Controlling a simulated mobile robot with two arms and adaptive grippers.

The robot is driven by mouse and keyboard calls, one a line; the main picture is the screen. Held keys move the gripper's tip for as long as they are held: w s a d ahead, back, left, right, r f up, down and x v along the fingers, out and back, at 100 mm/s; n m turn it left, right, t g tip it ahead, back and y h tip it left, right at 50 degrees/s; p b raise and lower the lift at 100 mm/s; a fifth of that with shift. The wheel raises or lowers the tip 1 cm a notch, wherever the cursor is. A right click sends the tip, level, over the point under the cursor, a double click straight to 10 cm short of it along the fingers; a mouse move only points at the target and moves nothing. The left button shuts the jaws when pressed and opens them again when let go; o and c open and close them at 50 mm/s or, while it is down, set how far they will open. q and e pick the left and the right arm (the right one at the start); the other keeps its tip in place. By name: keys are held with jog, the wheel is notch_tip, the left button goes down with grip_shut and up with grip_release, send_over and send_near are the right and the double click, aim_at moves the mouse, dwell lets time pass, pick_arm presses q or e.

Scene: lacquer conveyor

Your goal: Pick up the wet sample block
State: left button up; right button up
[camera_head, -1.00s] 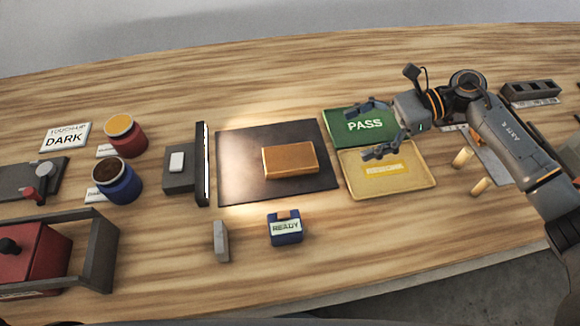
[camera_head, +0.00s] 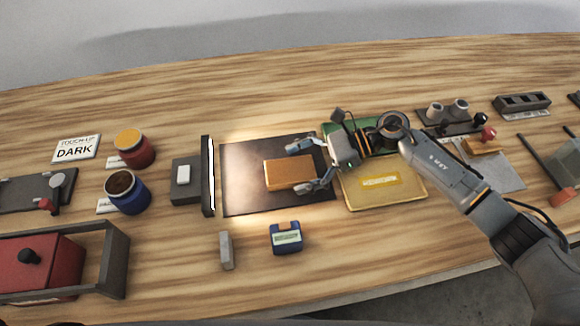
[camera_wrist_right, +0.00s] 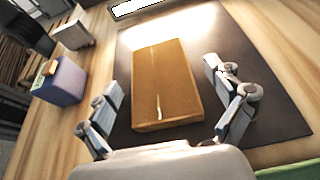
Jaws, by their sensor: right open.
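The sample block (camera_head: 287,174) is a flat orange-brown slab with a glossy top, lying on the dark mat (camera_head: 240,195) at the middle of the table. My right gripper (camera_head: 300,167) is open over the right end of the block, its fingers on the far and near sides. In the right wrist view the block (camera_wrist_right: 165,85) lies between and ahead of the two open fingers (camera_wrist_right: 168,110), with a visible gap on each side and a bright streak on its surface. My left gripper is not in view.
A dark upright lamp bar (camera_head: 208,176) stands left of the mat. A yellow tray (camera_head: 355,198) and a mostly hidden green tray (camera_head: 360,131) lie to the right. A blue device (camera_head: 286,238) and a small grey block (camera_head: 226,250) stand in front. Red and blue jars (camera_head: 126,192) are at left.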

jog(key=shift+c, duration=0.5)
jog(key=c, duration=1.2)
